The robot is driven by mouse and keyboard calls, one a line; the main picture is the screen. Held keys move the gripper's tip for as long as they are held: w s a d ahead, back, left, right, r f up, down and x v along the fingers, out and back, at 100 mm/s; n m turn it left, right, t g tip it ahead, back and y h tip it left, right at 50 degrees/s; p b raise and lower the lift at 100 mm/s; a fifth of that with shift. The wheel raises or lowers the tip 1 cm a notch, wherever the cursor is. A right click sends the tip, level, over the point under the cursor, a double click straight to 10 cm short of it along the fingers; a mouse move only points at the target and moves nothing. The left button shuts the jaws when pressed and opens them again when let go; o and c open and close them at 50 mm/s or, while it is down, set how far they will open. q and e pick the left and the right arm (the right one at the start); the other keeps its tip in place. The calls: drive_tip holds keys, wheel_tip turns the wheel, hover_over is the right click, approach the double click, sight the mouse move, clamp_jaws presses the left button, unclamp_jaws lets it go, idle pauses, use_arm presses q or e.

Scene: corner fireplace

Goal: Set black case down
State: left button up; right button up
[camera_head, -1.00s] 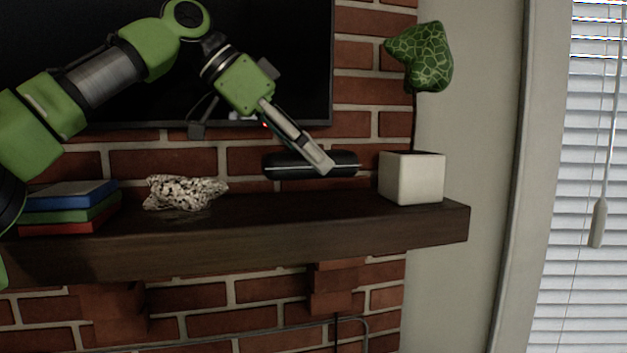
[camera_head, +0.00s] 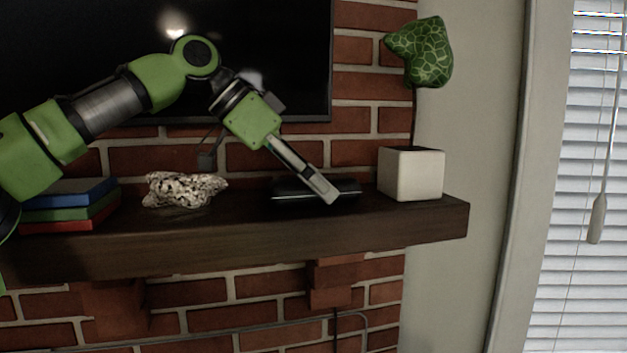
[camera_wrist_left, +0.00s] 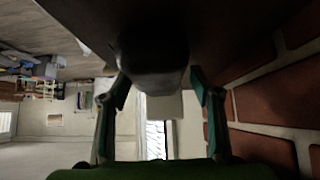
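The black case (camera_head: 290,190) lies level, low at the top of the dark wooden mantel (camera_head: 240,230), between the speckled rock and the white planter. It looks to be on the surface or barely above it; I cannot tell which. My left gripper (camera_head: 327,194) reaches down from the upper left, with one finger across the case's front. The far finger is hidden in the head view. My right gripper is not in view.
A speckled rock (camera_head: 183,190) and stacked books (camera_head: 70,203) are to the left. A dark screen (camera_head: 80,60) hangs on the brick wall behind. Some mantel is bare between rock and case.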

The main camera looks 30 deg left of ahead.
sight(281, 179)
use_arm(q)
drive_tip(key=shift+s+a+r, duration=0.15)
drive_tip(key=shift+a+r, duration=0.05)
drive_tip(key=shift+r, duration=0.2)
drive_tip(key=v, duration=0.7)
drive_tip(key=shift+s+b, duration=0.1)
drive_tip(key=shift+b, duration=0.3)
drive_tip(key=shift+f, duration=0.1)
